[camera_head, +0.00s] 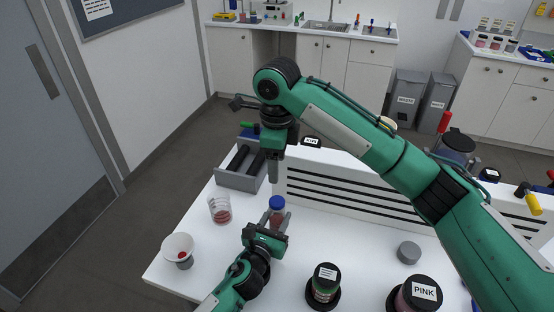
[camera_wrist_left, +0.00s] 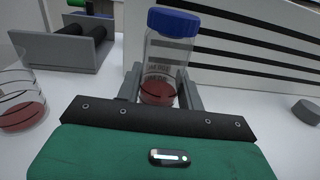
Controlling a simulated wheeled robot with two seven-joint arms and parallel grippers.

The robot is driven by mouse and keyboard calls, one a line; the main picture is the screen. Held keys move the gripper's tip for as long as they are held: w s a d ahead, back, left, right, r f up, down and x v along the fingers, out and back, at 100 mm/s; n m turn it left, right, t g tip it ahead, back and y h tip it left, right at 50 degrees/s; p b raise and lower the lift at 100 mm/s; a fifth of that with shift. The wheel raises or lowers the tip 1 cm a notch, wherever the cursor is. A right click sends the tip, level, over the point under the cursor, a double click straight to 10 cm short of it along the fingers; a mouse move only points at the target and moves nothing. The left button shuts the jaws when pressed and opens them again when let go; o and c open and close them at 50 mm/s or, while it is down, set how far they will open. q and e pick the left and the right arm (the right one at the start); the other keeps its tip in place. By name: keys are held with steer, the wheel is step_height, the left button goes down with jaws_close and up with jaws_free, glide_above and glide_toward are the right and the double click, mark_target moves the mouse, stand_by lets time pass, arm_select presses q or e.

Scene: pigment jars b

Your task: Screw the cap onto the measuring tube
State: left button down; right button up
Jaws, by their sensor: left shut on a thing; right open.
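The measuring tube (camera_head: 276,219) is clear with red pigment at its bottom. It stands upright on the white bench and also shows in the left wrist view (camera_wrist_left: 163,62). The blue cap (camera_head: 277,203) sits on top of its mouth, also seen in the left wrist view (camera_wrist_left: 173,22); how tightly it is threaded cannot be told. My left gripper (camera_head: 275,226) is shut on the tube's lower part, its fingers on either side in the left wrist view (camera_wrist_left: 160,92). My right gripper (camera_head: 274,178) points down above the cap, open and apart from it.
A beaker (camera_head: 221,213) with red contents and a white funnel (camera_head: 176,243) stand to the left. A grey tray (camera_head: 240,180) lies behind. A slatted panel (camera_head: 340,204) runs along the back. A green jar (camera_head: 325,290), a pink jar (camera_head: 414,297) and a grey disc (camera_head: 408,252) are to the right.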

arm_select(q)
steer(key=c, duration=0.8)
jaws_free()
steer(key=b+v, duration=0.2)
steer(key=v, duration=1)
steer(key=shift+s+a+f+b, duration=0.1)
steer(key=shift+s+f+b, duration=0.1)
steer(key=shift+b, duration=0.15)
steer(key=shift+s+a+r, duration=0.1)
steer(key=shift+s+a, duration=0.2)
steer(key=shift+s, duration=0.3)
